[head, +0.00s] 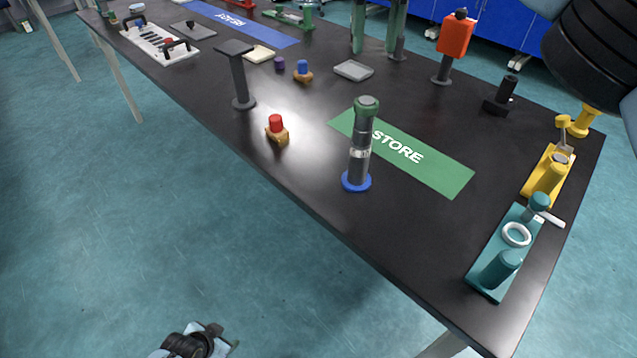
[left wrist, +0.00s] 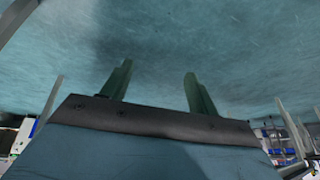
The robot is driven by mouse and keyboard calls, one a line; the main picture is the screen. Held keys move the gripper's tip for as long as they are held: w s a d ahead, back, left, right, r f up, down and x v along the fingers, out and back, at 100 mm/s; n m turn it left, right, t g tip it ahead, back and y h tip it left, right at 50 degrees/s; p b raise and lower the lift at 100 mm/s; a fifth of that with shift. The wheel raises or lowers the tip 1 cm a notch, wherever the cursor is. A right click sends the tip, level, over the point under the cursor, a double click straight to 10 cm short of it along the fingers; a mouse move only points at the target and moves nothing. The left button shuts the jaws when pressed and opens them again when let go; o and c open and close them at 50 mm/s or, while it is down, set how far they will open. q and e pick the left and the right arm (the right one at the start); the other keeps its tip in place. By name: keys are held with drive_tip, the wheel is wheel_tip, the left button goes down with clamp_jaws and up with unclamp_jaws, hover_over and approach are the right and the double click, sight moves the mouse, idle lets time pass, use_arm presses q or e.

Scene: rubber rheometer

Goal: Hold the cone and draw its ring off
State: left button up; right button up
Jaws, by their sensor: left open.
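A tall upright post, perhaps the cone (head: 360,135), stands on the table at the near edge of the green STORE mat. It has a dark green top, a dark grey body and a blue round foot (head: 356,181). A pale silvery band, perhaps its ring (head: 359,153), goes around its lower half. My left gripper (head: 232,346) is low at the bottom of the head view, beyond the table's near edge and far from the post. In the left wrist view its two green fingers (left wrist: 157,88) are apart and empty, above the floor.
A teal fixture with a white ring (head: 516,235) and a yellow fixture (head: 548,174) stand at the table's right. A red-topped piece (head: 277,128) and a dark T-shaped stand (head: 238,78) are left of the post. The green STORE mat (head: 453,181) is mostly clear.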

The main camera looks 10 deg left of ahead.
use_arm(q)
drive_tip(key=w+d+r+m+t+h, duration=0.1)
drive_tip(key=w+d+r+t+h, duration=0.15)
drive_tip(key=w+r, duration=0.5)
drive_tip(key=t+h, duration=0.6)
drive_tip(key=t, duration=0.2)
approach(355, 153)
drive_tip(key=shift+m, duration=0.3)
drive_tip(key=x, duration=1.1)
drive_tip(key=shift+w+d+r, duration=0.1)
drive_tip(key=shift+w+d, duration=0.1)
drive_tip(key=shift+w, duration=0.1)
